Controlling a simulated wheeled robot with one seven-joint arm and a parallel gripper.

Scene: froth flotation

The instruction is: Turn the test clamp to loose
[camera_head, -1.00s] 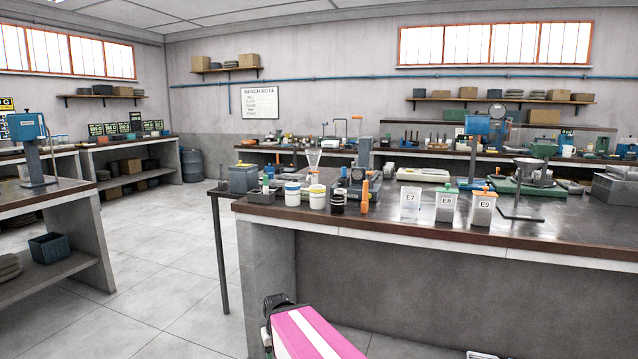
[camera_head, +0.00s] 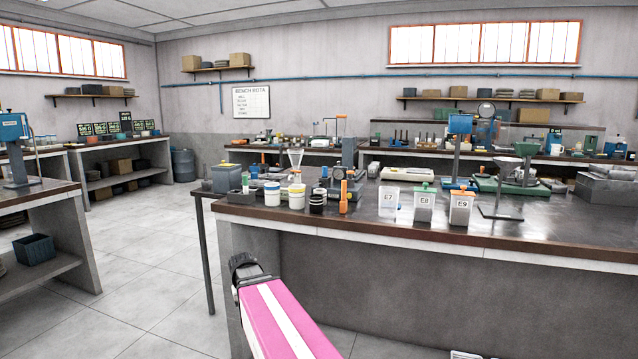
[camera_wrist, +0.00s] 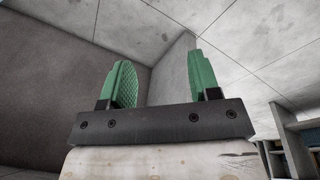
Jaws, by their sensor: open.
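I cannot make out the test clamp for certain. A small upright orange-handled item (camera_head: 344,200) stands near the front edge of the main bench (camera_head: 400,228), among jars and small apparatus; whether it is the clamp is too small to tell. In the wrist view my gripper (camera_wrist: 160,75) has its two green fingers wide apart with nothing between them. The fingers face a grey bench wall and the pale floor, away from the bench-top items.
Tubs marked E7 (camera_head: 389,203), E8 (camera_head: 424,204) and E9 (camera_head: 461,207) stand along the bench's front edge. White jars (camera_head: 272,194) are to the left. A funnel stand (camera_head: 501,190) is to the right. Tiled floor is clear at left.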

